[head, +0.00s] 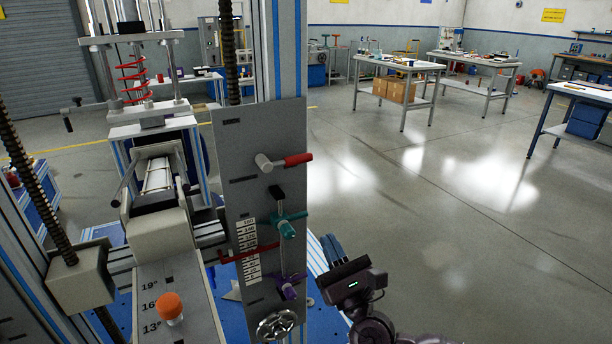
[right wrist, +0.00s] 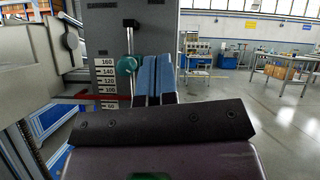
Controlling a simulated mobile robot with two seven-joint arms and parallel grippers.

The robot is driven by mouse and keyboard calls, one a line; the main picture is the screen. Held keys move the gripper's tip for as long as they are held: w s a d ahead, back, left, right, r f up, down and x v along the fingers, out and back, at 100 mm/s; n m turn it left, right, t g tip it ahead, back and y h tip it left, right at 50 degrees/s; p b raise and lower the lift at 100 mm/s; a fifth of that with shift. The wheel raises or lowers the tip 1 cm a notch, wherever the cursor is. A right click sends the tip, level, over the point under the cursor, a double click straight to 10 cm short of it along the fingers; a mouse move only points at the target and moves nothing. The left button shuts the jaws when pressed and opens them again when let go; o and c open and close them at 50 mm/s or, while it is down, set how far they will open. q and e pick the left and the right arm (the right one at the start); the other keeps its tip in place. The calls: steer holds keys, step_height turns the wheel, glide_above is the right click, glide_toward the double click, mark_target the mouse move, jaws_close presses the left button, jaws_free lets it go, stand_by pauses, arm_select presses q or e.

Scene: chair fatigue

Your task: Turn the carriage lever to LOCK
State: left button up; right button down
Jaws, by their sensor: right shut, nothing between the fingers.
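A grey upright panel (head: 258,200) carries a lever with a red grip (head: 298,160) near its top, pointing right. Small lettering near the panel's top is too small to read. Below are a teal knob (head: 287,229) with a teal crossbar and a purple knob (head: 291,292). I cannot tell for certain which is the carriage lever. My right gripper (head: 331,248) is shut and empty, right of the panel, below the red grip. In the right wrist view its blue fingers (right wrist: 155,77) are together, just right of the teal knob (right wrist: 127,66) in the picture. My left gripper is not in view.
A white scale (head: 247,250) and a red pointer are on the panel, with a handwheel (head: 277,325) at its bottom. An orange knob (head: 170,305) stands on the grey plate at left. Open floor (head: 450,190) lies right of the panel; workbenches (head: 405,66) stand far back.

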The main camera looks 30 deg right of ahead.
mark_target(290, 161)
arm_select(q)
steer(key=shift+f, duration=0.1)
arm_select(e)
steer(key=m, duration=0.2)
steer(key=shift+s+d+r+m+h, duration=0.15)
steer(key=shift+d+m+h, duration=0.1)
steer(key=shift+m+h, duration=0.15)
arm_select(q)
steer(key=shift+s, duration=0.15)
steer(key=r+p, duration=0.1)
steer(key=p, duration=0.1)
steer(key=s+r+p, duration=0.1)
steer(key=p, duration=0.1)
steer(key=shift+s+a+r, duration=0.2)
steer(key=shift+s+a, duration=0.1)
arm_select(e)
steer(key=s+r+x, duration=0.1)
steer(key=r+x, duration=0.1)
steer(key=x, duration=1)
steer(key=shift+r, duration=0.4)
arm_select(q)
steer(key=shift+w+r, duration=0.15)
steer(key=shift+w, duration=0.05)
